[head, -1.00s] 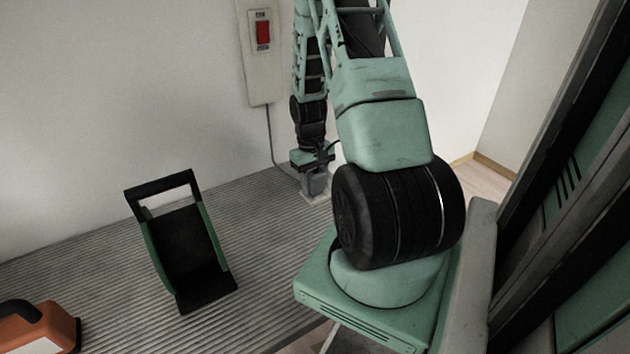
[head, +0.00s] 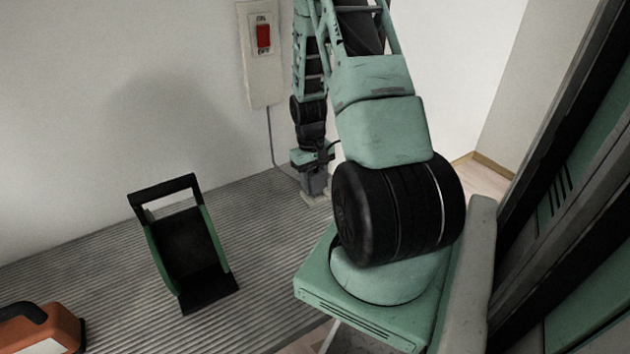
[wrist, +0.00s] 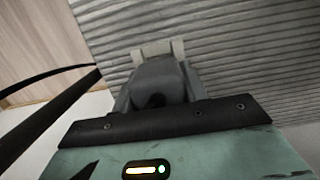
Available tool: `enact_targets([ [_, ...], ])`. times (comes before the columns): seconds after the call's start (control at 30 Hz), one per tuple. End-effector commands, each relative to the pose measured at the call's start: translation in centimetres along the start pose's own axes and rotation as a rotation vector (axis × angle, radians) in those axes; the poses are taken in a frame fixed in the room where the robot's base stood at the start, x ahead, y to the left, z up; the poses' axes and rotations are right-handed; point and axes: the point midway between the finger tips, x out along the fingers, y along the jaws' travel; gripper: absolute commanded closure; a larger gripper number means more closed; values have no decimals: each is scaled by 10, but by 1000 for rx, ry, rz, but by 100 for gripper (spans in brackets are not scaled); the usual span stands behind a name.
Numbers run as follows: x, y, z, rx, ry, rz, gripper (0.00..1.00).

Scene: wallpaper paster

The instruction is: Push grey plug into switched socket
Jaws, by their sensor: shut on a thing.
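My gripper (head: 314,186) points down at the far right end of the ribbed bench. It is shut on the grey plug, whose rounded grey body (wrist: 158,82) shows between the jaws in the wrist view. In the head view the plug is mostly hidden by the gripper. A red rocker switch (head: 263,37) is on a beige wall panel (head: 263,80), with a cable running down towards the bench.
A black and green open holder (head: 185,250) stands on the ribbed bench (head: 100,270), left of my arm. An orange case with a black handle (head: 48,330) is at the lower left. The wall is close behind the gripper. The bench between holder and gripper is clear.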

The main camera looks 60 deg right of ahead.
Motion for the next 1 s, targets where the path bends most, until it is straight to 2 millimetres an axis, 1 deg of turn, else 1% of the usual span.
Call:
enact_targets([
  [0.6,0,0,0,0,0,0,80],
  [1.0,9,0,-1,0,0,0,80],
])
